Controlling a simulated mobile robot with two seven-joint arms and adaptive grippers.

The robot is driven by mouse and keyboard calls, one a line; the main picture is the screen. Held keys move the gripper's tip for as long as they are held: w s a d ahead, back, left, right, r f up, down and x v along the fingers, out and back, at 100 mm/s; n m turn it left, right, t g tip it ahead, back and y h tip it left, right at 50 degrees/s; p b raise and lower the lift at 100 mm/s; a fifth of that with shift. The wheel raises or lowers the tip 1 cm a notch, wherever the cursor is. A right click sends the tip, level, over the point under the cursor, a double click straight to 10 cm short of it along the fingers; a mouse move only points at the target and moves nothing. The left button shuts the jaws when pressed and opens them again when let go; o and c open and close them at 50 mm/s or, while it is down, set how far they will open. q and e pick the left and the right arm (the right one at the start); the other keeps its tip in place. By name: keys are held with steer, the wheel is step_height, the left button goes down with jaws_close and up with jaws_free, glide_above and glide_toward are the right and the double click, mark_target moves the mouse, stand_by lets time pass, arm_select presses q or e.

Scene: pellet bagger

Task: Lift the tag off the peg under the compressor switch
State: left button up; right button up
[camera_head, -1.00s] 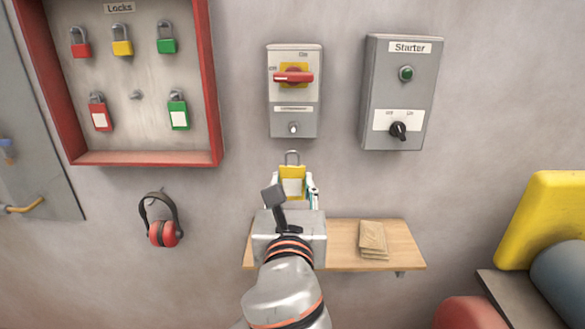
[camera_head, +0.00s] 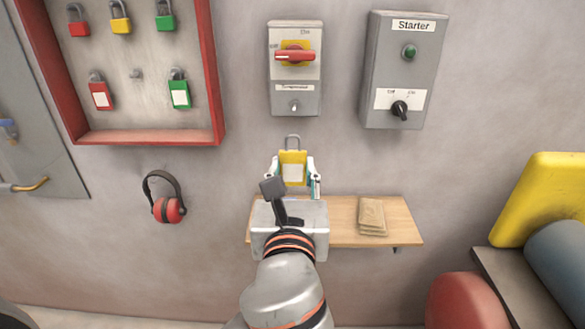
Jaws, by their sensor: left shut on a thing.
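The compressor switch (camera_head: 295,55) is a grey box on the wall with a red handle on a yellow plate. A small pale peg (camera_head: 294,106) shows low on its front, under the label strip. No separate tag shows on this peg. My left gripper (camera_head: 295,177) is below the switch, shut on a yellow padlock (camera_head: 293,157) with a white label on its face. The padlock is upright, its grey shackle up, just under the box and apart from it. My right gripper is not in view.
A wooden shelf (camera_head: 405,225) lies below, partly behind my arm, with a stack of brown packets (camera_head: 371,216). The starter box (camera_head: 400,70) is to the right. The red-framed lock board (camera_head: 150,137) and red ear defenders (camera_head: 168,209) are to the left.

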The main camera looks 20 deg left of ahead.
arm_select(q)
steer(key=shift+r, duration=0.15)
steer(key=shift+s+p, duration=0.1)
steer(key=shift+p, duration=0.2)
steer(key=shift+s+d, duration=0.1)
steer(key=shift+s, duration=0.1)
steer(key=p+v, duration=0.3)
steer(key=v, duration=0.6)
steer(key=shift+s, duration=0.2)
stand_by(1.2)
stand_by(0.4)
